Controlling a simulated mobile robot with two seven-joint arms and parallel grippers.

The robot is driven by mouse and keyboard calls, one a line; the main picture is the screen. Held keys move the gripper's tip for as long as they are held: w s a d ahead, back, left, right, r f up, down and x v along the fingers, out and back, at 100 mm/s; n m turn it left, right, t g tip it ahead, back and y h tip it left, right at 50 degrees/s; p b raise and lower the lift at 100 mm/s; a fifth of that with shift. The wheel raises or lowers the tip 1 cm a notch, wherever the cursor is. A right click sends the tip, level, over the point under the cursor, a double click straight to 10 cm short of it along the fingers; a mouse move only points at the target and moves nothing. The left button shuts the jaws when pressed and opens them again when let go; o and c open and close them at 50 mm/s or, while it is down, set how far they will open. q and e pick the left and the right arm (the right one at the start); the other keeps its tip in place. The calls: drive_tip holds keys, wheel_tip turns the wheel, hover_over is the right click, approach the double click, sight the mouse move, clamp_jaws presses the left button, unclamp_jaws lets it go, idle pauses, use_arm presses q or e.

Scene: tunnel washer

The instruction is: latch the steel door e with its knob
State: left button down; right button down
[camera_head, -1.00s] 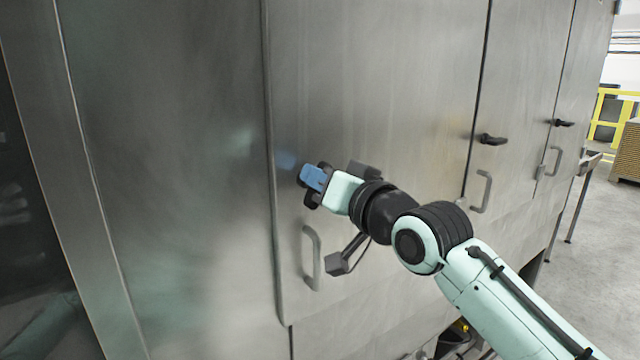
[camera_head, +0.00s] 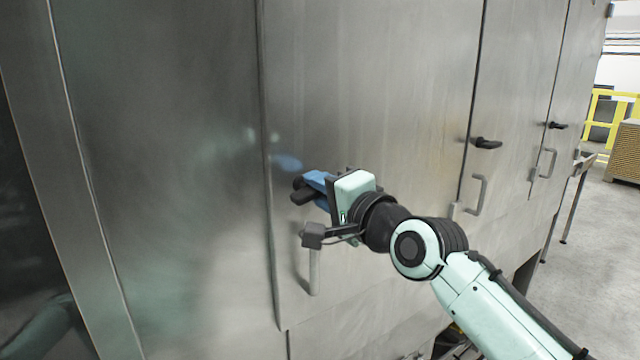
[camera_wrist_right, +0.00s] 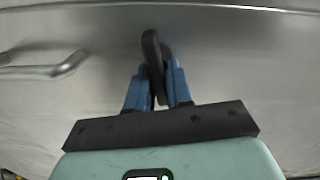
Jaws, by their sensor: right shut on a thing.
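The steel door (camera_head: 370,110) is a flat brushed panel that looks flush with the washer's front in the head view. My right gripper (camera_head: 306,188) is at the door's left edge, above its handle. It is shut on the black knob (camera_head: 300,193), which is partly hidden by the fingers. In the right wrist view the knob (camera_wrist_right: 154,62) stands between the blue fingers of the gripper (camera_wrist_right: 158,88), slightly tilted. My left gripper is not in view.
The door's bar handle (camera_head: 314,270) is just below my gripper, and it also shows in the right wrist view (camera_wrist_right: 45,70). Other doors with black knobs (camera_head: 487,143) and handles (camera_head: 476,194) stand to the right. Open floor lies at the far right.

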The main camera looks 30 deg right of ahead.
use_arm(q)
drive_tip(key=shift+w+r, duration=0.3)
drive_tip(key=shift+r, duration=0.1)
use_arm(e)
drive_tip(key=shift+m, duration=1.1)
drive_tip(key=shift+f, duration=0.1)
drive_tip(key=c, duration=1.2)
unclamp_jaws()
drive_tip(key=shift+o, duration=0.2)
